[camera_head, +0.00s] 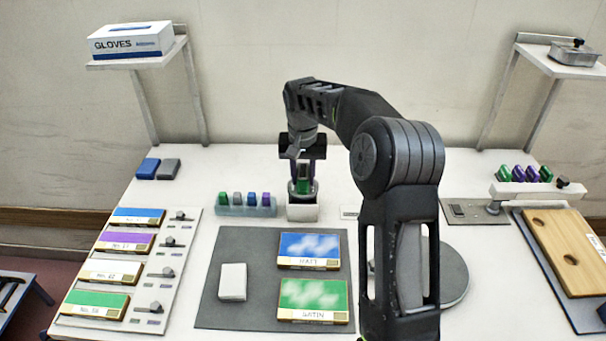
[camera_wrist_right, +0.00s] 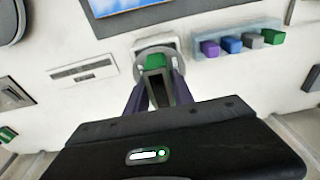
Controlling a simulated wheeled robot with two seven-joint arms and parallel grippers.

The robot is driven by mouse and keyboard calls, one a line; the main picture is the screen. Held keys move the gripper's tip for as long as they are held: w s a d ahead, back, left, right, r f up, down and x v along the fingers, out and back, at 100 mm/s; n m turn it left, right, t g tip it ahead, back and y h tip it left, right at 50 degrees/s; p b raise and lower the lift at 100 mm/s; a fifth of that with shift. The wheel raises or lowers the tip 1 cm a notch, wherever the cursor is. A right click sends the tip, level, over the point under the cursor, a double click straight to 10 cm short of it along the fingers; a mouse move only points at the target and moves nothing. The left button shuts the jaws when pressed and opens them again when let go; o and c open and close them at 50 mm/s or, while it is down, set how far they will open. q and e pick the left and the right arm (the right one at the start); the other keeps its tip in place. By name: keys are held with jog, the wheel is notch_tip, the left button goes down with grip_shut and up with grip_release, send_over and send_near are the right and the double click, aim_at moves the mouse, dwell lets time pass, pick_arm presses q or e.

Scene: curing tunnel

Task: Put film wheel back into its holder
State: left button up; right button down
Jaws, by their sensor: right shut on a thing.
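My right gripper (camera_head: 304,178) reaches down at the middle of the table, shut on the film wheel, which has a grey round rim (camera_head: 312,188) and a green and dark grip. In the right wrist view the wheel's green part (camera_wrist_right: 154,61) sits between the two fingers of the gripper (camera_wrist_right: 157,88). A small white open box (camera_head: 303,212), seemingly the holder, stands directly below the wheel; it also shows in the right wrist view (camera_wrist_right: 146,43). The wheel is at or just above the box's top; I cannot tell whether it touches. My left gripper is not in view.
A pale blue tray (camera_head: 246,211) with several coloured blocks stands close left of the box. A grey mat (camera_head: 252,267) with sample cards lies in front. A white rack (camera_head: 535,191) with green and purple handled tools stands at right. My right arm hides part of a round grey plate (camera_head: 453,275).

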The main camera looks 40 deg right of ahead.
jog(key=shift+f+b, duration=0.55)
jog(key=shift+f, duration=0.4)
jog(key=c, duration=0.6)
grip_release()
jog(key=shift+r+p, duration=2.8)
jog(key=shift+r, duration=0.75)
